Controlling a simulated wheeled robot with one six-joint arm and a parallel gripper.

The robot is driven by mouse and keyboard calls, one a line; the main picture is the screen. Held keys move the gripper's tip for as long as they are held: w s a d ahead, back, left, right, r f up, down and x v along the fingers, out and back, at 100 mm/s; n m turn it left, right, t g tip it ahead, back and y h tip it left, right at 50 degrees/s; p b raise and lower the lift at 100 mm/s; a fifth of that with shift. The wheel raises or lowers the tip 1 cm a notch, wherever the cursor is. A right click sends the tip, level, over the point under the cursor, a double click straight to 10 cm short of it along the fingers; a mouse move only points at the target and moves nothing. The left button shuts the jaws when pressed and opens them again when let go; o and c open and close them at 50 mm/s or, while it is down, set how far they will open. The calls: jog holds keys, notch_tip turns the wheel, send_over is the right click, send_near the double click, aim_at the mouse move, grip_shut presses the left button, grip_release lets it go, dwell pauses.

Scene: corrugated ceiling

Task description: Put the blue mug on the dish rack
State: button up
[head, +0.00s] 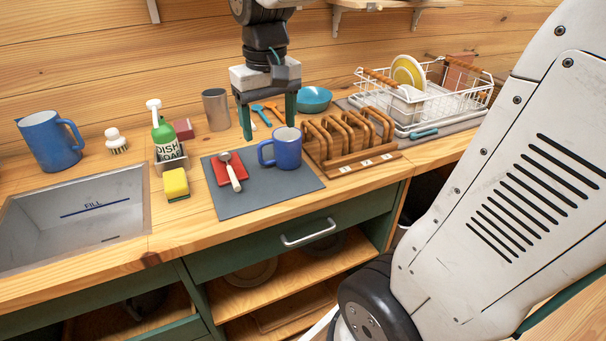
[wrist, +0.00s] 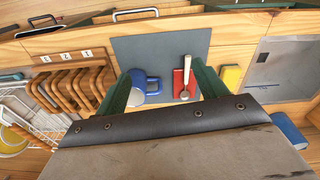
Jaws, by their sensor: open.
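The blue mug (head: 288,148) stands upright on a grey mat, its handle toward the left; it also shows in the wrist view (wrist: 152,85), partly behind a green finger. My gripper (head: 268,117) is open above and behind the mat. In the wrist view my gripper (wrist: 165,90) has its two green fingers spread, with the mug near one finger and a spoon near the other. Nothing is held. The white wire dish rack (head: 440,108) stands at the back right, holding a yellow plate (head: 408,72) and white dishes.
A wooden slotted rack (head: 345,140) stands just right of the mug. A red cloth with a spoon (head: 230,170) lies left of it on the mat (head: 255,200). A sponge (head: 176,185), soap bottle (head: 163,135), sink (head: 80,215) and blue pitcher (head: 50,140) are further left.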

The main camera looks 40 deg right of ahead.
jog(key=s+a+f, duration=0.1)
jog(key=s+a, duration=0.1)
jog(key=s, duration=0.6)
jog(key=s+a+f+n, duration=0.1)
jog(key=s+a, duration=0.2)
jog(key=s, duration=0.5)
jog(key=shift+f+n+t, duration=0.3)
jog(key=shift+f, duration=0.05)
jog(key=shift+d, duration=0.1)
